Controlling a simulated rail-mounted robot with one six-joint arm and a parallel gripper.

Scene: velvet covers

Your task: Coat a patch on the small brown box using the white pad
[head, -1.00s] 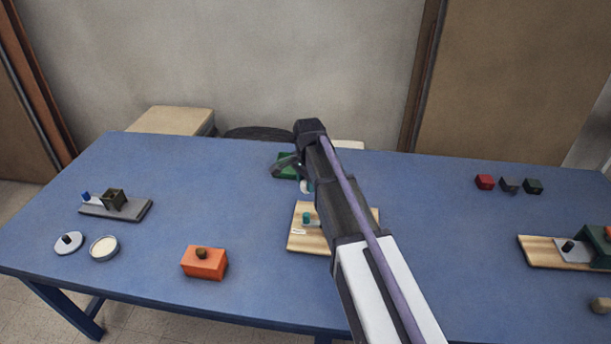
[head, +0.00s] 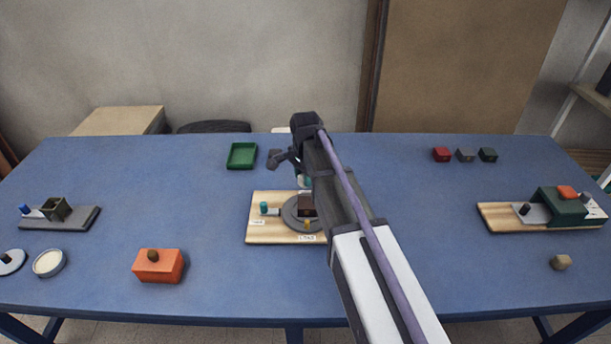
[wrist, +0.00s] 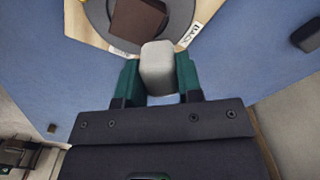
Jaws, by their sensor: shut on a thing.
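My gripper (wrist: 158,75) has dark green fingers and is shut on the white pad (wrist: 158,68), a pale rounded block. The small brown box (wrist: 138,19) sits on a grey round disc (wrist: 182,18) just beyond the pad in the wrist view. Whether the pad touches the box cannot be told. In the head view the brown box (head: 308,207) stands on the disc on a light wooden board (head: 262,232). My gripper (head: 303,181) is behind and above it, partly hidden by my arm.
The board carries a teal knob (head: 264,208) and small labels. A green tray (head: 241,156) lies behind it. An orange block (head: 158,265) is at front left, with a round cream-filled dish (head: 49,263) farther left. A green fixture (head: 560,208) stands at right.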

